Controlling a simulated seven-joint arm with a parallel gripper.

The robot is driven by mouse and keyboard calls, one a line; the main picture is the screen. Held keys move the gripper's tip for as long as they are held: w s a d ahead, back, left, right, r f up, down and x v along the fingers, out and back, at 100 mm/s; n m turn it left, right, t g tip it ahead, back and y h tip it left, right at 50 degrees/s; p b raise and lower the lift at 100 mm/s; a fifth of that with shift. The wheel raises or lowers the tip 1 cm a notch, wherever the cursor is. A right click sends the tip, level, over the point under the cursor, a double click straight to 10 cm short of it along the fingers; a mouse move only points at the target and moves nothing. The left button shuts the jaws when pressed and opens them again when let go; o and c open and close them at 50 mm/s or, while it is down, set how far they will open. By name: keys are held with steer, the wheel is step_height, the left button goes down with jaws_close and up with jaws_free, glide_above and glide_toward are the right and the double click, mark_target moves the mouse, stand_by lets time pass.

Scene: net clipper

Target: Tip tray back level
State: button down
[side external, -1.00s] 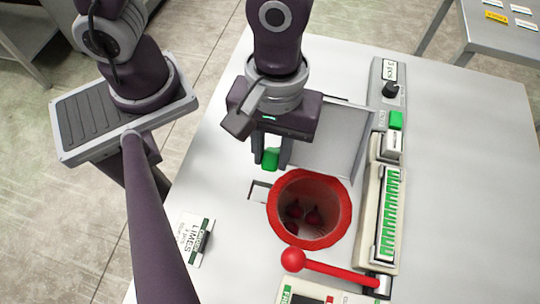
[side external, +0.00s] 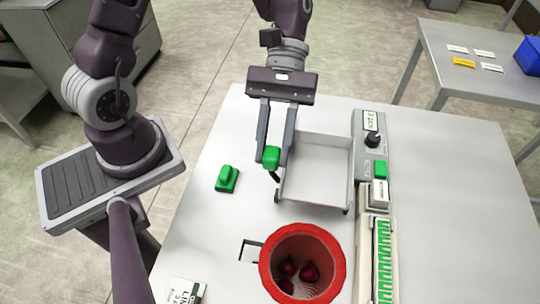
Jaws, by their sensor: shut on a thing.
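The grey metal tray (side external: 317,170) sits on the table beside the control strip, with low walls and an open, empty floor. Its exact tilt is hard to judge from this angle. A green grip (side external: 271,157) on a dark stem is at the tray's left edge. My gripper (side external: 272,153) points down with its two long fingers closed on the green grip. The red funnel-shaped tub (side external: 335,262) stands in front of the tray, with several dark red round things (side external: 309,271) inside.
A separate green block (side external: 227,179) lies on the table to the left. The control strip with a dark knob (side external: 373,140) and green button (side external: 380,169) runs along the right. A small black bracket (side external: 249,246) is left of the tub. Bare table lies between.

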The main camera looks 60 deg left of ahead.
steer(key=shift+w+a+f, duration=0.1)
steer(key=shift+w+a, duration=0.2)
stand_by(0.4)
steer(key=c, duration=1.2)
jaws_free()
steer(key=shift+o, duration=0.2)
steer(key=v, duration=0.7)
steer(key=shift+a, duration=0.15)
steer(key=shift+w+f, duration=0.1)
